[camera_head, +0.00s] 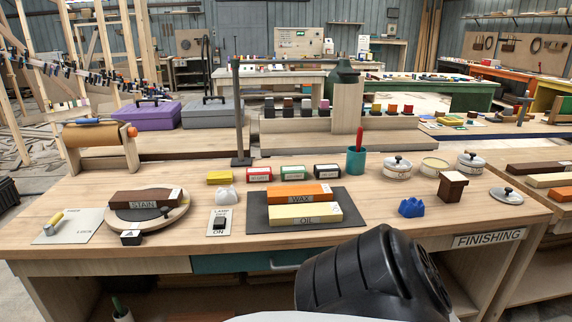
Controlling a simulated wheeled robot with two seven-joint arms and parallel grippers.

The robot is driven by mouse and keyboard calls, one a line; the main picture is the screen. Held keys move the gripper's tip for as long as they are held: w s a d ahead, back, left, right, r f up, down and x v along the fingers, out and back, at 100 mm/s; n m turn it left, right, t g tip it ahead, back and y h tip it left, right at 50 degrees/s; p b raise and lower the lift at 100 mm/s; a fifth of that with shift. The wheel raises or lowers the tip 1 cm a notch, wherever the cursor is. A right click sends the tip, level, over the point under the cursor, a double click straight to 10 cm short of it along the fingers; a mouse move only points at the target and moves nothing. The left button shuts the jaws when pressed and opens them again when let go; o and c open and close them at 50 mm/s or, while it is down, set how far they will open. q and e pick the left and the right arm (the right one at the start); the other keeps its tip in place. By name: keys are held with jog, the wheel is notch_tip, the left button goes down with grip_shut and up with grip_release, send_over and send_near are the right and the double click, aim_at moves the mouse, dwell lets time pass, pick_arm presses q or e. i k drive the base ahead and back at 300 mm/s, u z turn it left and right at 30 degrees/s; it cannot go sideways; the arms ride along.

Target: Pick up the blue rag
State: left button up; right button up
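The blue rag (411,208) is a small crumpled blue bundle on the right part of the wooden workbench (350,222), near its front edge. It lies left of and in front of a dark brown block-like stand (452,187) and appears apart from it. Neither gripper is in view. A black rounded part of mine fills the lower middle and hides part of the bench front, but not the rag.
A dark mat (258,210) with WAX and OIL blocks lies left of the rag. Behind are round tins (397,169) and a teal cup (356,161). A white crumpled piece (227,196) and a STAIN block (146,198) are left. Bare wood surrounds the rag's front.

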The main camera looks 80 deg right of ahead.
aim_at(412, 207)
jog(key=z, duration=3.6)
